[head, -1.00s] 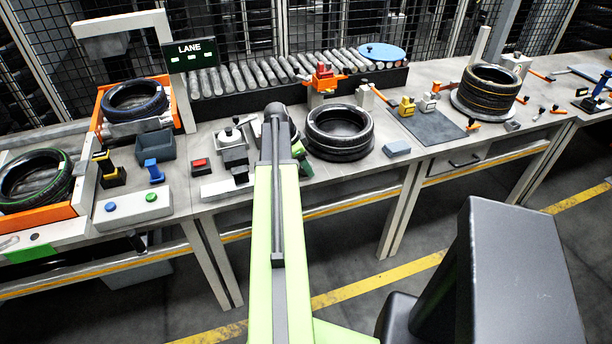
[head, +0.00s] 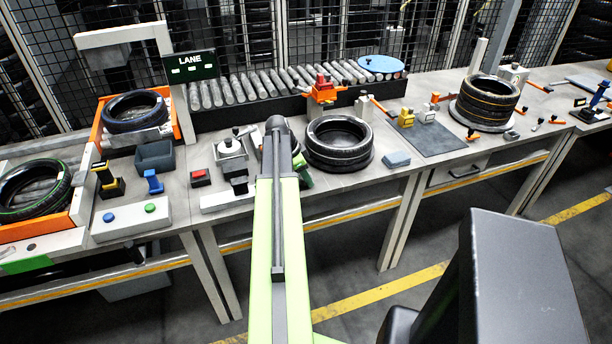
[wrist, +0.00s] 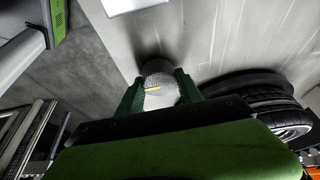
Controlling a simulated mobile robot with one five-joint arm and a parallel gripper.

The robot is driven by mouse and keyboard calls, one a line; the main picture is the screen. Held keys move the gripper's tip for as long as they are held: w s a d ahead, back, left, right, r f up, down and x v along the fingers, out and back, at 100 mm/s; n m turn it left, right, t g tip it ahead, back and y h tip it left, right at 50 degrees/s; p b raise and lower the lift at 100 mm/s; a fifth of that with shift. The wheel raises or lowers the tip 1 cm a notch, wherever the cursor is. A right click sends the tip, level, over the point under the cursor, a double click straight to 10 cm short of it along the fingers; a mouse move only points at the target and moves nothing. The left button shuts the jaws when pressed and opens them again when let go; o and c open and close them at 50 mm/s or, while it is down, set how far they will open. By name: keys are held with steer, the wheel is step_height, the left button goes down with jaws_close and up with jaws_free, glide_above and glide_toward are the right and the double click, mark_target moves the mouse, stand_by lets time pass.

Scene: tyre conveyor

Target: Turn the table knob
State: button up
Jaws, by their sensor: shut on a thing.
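In the wrist view a round, knurled grey knob (wrist: 161,84) with a yellow-orange pointer mark stands on the pale table top (wrist: 240,40). My gripper (wrist: 160,90) has its two dark green fingers on either side of the knob, shut on it. In the head view my arm covers most of the gripper and the knob. Only a green part of the gripper shows there, just right of the arm and left of the stacked tyres (head: 340,145).
The tyre stack stands close to the right of my gripper; tyres (wrist: 275,108) also show in the wrist view. Left of the arm are a grey fixture (head: 230,148) and a red button box (head: 200,178). A roller conveyor (head: 250,90) runs behind.

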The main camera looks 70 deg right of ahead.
steer(key=shift+n, duration=0.3)
steer(key=n+t+h, duration=0.1)
steer(key=n, duration=0.2)
steer(key=shift+n, duration=0.4)
steer(key=n+t, duration=0.2)
steer(key=n, duration=0.3)
steer(key=shift+h, duration=0.4)
steer(key=n+t, duration=0.1)
steer(key=n, duration=0.2)
steer(key=n+t, duration=0.1)
steer(key=n, duration=0.1)
steer(key=shift+n+y, duration=0.3)
steer(key=shift+n, duration=0.1)
steer(key=n+t, duration=0.1)
steer(key=n, duration=0.3)
steer(key=shift+t+y, duration=0.4)
steer(key=shift+n, duration=0.4)
steer(key=o, duration=1.4)
steer(key=shift+c, duration=0.2)
